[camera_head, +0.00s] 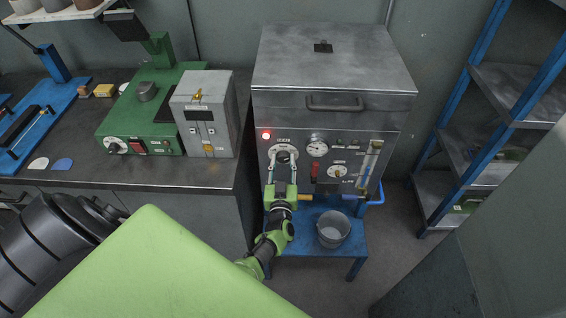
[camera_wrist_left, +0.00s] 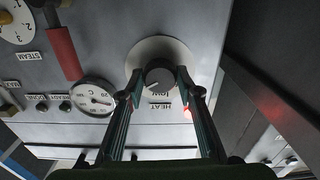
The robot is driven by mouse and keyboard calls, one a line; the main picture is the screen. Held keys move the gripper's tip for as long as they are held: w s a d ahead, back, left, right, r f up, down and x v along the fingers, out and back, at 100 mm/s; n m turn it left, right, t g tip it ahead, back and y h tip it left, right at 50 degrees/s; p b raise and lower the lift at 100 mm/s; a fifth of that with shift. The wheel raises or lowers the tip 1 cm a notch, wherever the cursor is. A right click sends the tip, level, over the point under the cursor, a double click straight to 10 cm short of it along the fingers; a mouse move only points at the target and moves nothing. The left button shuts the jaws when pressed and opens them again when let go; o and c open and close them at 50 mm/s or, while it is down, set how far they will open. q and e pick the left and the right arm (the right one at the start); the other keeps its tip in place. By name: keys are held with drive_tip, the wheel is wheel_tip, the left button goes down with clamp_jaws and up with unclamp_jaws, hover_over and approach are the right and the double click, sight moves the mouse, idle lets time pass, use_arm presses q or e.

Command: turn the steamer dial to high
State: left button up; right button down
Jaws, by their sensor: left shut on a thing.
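The steamer (camera_head: 330,118) is a grey metal cabinet with a lid and a front control panel. Its dial (camera_head: 284,153) is a dark round knob on a pale disc at the panel's upper left. My left gripper (camera_head: 283,166) is shut on the knob from the front, one finger on each side, as the left wrist view (camera_wrist_left: 160,84) also shows. My right gripper is in neither view.
A red lamp (camera_head: 266,135) glows beside the dial. A round gauge (camera_head: 317,148), a red handle (camera_head: 314,170) and a second white dial (camera_head: 338,171) are close by. A grey bucket (camera_head: 333,229) stands on a blue stand below. A workbench (camera_head: 150,176) is at left.

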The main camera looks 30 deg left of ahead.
use_arm(q)
drive_tip(key=o, duration=1.1)
drive_tip(key=v, duration=0.7)
drive_tip(key=shift+s, duration=0.25)
drive_tip(key=shift+d, duration=0.15)
